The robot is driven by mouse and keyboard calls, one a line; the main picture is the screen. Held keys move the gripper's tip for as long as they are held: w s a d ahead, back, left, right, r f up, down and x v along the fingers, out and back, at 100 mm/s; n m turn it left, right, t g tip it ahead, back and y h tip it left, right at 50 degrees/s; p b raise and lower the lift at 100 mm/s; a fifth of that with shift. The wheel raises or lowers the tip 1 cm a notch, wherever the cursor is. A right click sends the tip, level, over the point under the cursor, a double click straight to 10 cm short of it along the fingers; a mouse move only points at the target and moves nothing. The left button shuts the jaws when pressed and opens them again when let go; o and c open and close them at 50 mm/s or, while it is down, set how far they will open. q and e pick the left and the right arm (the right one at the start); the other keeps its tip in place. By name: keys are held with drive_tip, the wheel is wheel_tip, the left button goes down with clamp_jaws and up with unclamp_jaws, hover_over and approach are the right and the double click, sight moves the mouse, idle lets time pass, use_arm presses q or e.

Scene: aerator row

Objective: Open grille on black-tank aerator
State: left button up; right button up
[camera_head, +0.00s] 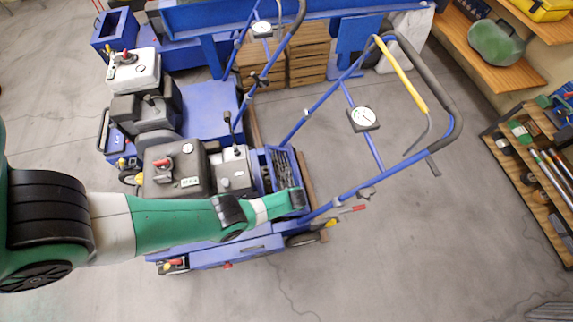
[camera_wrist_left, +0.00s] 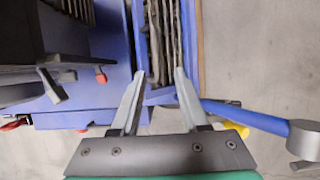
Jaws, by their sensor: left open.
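The black-tank aerator is the nearer blue machine, with its black tank (camera_head: 178,165) on top. Its grille (camera_head: 279,165), a blue frame with dark bars, is at the machine's handle end. Blue-framed dark bars also show at the top of the left wrist view (camera_wrist_left: 168,35). My left gripper (camera_wrist_left: 160,76) is open, its two grey fingers at the near edge of that blue frame with nothing clearly held. Contact cannot be told. In the head view my left forearm reaches across the machine and hides part of it. My right gripper is not in view.
A second aerator with a white tank (camera_head: 133,70) stands behind. The blue handlebar (camera_head: 375,182) with a gauge (camera_head: 363,117) and yellow lever (camera_head: 400,75) rises on the right. Wooden crates (camera_head: 308,55) stand at the back, shelves at right. The floor (camera_head: 440,235) right of the handle is clear.

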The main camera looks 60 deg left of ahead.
use_arm(q)
drive_tip(key=p+v, duration=0.1)
drive_tip(key=v, duration=0.1)
drive_tip(key=shift+d+r, duration=0.15)
drive_tip(key=shift+r, duration=0.1)
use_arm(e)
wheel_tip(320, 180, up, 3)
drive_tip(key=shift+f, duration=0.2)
